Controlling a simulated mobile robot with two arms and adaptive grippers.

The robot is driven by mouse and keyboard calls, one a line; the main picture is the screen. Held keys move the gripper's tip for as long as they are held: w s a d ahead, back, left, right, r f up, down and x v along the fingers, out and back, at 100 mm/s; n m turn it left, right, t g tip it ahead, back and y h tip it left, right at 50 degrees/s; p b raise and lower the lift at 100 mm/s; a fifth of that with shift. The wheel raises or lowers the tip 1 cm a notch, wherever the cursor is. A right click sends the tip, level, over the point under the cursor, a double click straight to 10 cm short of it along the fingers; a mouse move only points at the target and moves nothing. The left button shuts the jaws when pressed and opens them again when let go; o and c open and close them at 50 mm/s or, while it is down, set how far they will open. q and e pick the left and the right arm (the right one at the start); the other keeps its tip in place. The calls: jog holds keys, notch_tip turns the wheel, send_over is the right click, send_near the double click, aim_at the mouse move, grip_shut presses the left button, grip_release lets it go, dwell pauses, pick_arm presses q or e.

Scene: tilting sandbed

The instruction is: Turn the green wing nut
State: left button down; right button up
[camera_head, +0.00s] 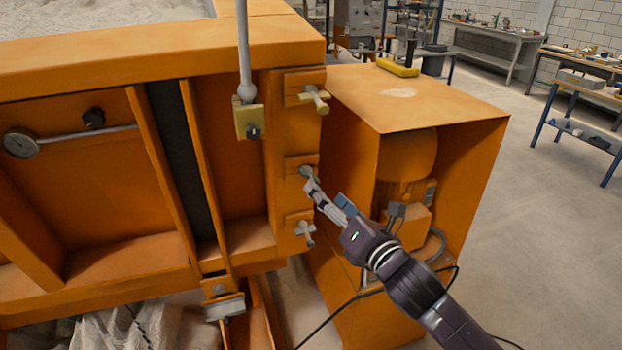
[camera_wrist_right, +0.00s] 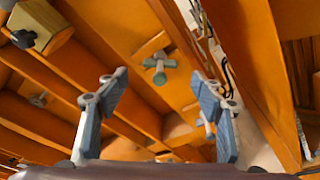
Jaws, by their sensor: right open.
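The green wing nut (camera_wrist_right: 158,66) is on the orange frame in the right wrist view, with greenish-grey ends on its wings. It lies beyond and between my right gripper's fingers, apart from both. My right gripper (camera_wrist_right: 158,92) is open and empty, with one finger on each side. In the head view my right gripper (camera_head: 312,184) reaches from the lower right to the middle fastener (camera_head: 306,171) on the frame's right post and partly hides it. My left gripper is not in view.
A pale wing nut (camera_head: 315,98) sits above the middle fastener and another (camera_head: 306,233) below it. An orange motor housing (camera_head: 470,170) stands close to the right. A grey rod (camera_head: 243,50) ends at a yellowish block (camera_head: 249,121).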

aim_at(308, 175)
jog(key=p+x, duration=0.1)
jog(key=x, duration=0.5)
jog(key=shift+w+a+p, duration=0.15)
jog(key=shift+w+p, duration=0.15)
jog(key=c, duration=1.2)
jog(key=shift+o, duration=0.2)
